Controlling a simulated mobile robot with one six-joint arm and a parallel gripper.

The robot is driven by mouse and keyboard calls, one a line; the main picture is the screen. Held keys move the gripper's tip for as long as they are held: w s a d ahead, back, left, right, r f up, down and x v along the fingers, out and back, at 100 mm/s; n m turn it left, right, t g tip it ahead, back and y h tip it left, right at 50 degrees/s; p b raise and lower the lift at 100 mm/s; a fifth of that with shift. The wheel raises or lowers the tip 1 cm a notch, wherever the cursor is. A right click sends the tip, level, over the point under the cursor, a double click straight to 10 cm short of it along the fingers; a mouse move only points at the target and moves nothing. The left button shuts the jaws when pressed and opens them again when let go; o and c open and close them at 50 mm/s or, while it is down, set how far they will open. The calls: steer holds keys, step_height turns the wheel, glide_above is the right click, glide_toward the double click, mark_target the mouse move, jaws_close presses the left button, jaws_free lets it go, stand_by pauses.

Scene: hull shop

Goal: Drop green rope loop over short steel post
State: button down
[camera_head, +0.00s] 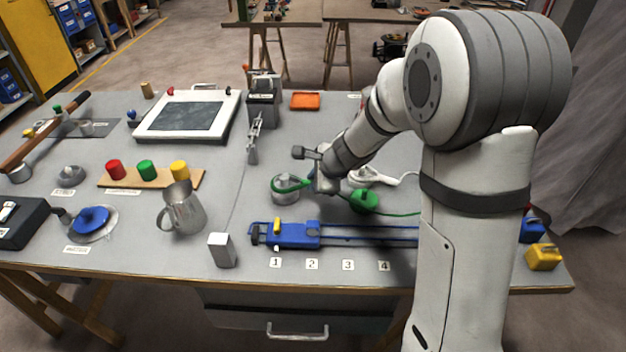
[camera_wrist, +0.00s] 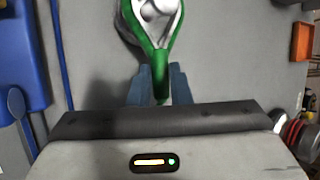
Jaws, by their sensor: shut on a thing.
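The green rope loop (camera_head: 303,184) hangs from my gripper (camera_head: 313,184). In the wrist view, my fingers (camera_wrist: 160,86) are shut on the near end of the loop (camera_wrist: 137,30), and it opens away from them. The short steel post (camera_wrist: 155,10) shows as a pale round shape inside the loop's outline, cut by the top edge of the picture. In the head view, the post (camera_head: 285,197) stands on the grey table with the loop at its upper part. I cannot tell how far down the post the loop sits.
A blue slide rail (camera_head: 297,234) lies in front of the post. A green round thing (camera_head: 364,201) with a green cord lies to the right. A steel mug (camera_head: 186,212) and a grey block (camera_head: 222,250) stand to the left. A chain (camera_head: 253,140) lies behind.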

steer(key=shift+f+b, duration=0.45)
steer(key=shift+b, duration=0.1)
stand_by(0.4)
steer(key=c, duration=0.9)
jaws_free()
steer(key=shift+o, duration=0.2)
steer(key=shift+r, duration=0.1)
step_height(320, 180, up, 8)
steer(key=p, duration=0.7)
stand_by(0.5)
